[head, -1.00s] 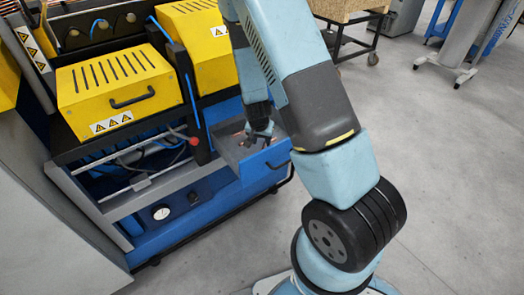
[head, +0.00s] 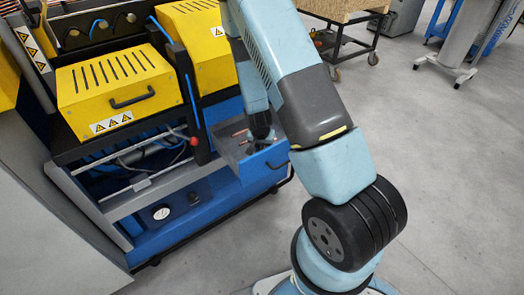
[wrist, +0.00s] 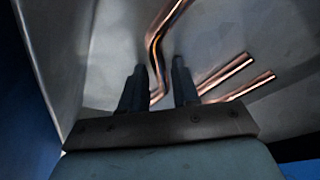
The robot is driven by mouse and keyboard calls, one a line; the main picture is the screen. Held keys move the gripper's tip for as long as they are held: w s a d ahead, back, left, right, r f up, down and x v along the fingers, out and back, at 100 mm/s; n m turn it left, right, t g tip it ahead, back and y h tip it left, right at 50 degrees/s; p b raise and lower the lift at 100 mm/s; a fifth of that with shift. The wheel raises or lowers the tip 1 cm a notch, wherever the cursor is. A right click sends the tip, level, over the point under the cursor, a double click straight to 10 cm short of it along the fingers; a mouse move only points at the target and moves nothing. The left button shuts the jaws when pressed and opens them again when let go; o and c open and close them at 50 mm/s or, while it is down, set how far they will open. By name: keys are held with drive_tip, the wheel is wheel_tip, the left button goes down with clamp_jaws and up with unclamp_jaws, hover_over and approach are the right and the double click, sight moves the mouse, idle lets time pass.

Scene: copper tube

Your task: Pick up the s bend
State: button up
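The s bend (wrist: 154,48) is a thin copper tube with a double curve, lying in a grey metal drawer (wrist: 88,50). In the wrist view it runs from the top edge down between my two fingers; its lower end is partly hidden by the gripper. My gripper (wrist: 159,66) is open, with one finger on each side of the tube and gaps visible. I cannot tell how far above the drawer floor the fingertips are. In the head view my gripper (head: 262,136) is inside the drawer (head: 277,154), and the s bend cannot be made out clearly.
Two straight copper tubes (wrist: 226,73) (wrist: 246,86) lie just right of my right finger. The drawer walls stand close around the gripper. A blue machine with yellow covers (head: 117,88) is left of the drawer. Open floor (head: 440,140) lies to the right.

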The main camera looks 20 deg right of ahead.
clamp_jaws()
